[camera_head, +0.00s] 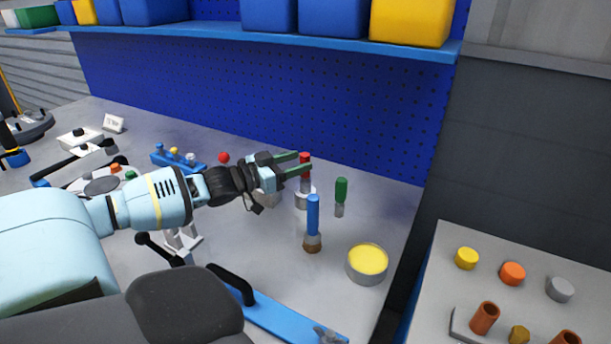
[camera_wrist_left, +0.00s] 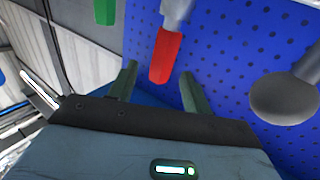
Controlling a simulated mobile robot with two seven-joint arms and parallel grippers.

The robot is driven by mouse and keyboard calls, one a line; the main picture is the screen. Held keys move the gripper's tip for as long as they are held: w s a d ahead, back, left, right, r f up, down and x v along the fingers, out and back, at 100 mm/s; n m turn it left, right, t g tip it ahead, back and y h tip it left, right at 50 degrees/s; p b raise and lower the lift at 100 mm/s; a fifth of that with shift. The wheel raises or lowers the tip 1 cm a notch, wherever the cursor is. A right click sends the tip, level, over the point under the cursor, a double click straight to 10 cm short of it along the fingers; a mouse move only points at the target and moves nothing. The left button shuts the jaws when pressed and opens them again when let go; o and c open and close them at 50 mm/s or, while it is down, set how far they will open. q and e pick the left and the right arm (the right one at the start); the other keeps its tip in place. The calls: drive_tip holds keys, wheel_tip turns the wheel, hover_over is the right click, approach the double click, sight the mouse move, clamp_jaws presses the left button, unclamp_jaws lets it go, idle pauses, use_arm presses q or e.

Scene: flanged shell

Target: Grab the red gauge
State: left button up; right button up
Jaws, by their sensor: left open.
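The red gauge (camera_head: 305,175) stands upright on the grey bench, with a red handle above a grey lower part. My left gripper (camera_head: 303,161) is open beside its upper part in the head view, and its fingers partly cover the handle. In the left wrist view the red gauge (camera_wrist_left: 165,55) shows between and just beyond the two open fingertips of my left gripper (camera_wrist_left: 160,85). I cannot tell whether either finger touches it. My right gripper is not in view.
A green-handled gauge (camera_head: 341,190) and a blue-handled gauge (camera_head: 313,215) stand close on the right. A tin with yellow contents (camera_head: 367,262) is nearer the front. A blue pegboard (camera_head: 260,90) rises behind. A second table (camera_head: 455,240) is at right.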

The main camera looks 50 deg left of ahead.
use_arm(q)
drive_tip(key=shift+b+x, duration=0.55)
drive_tip(key=shift+x, duration=2)
drive_tip(key=shift+f, duration=0.1)
clamp_jaws()
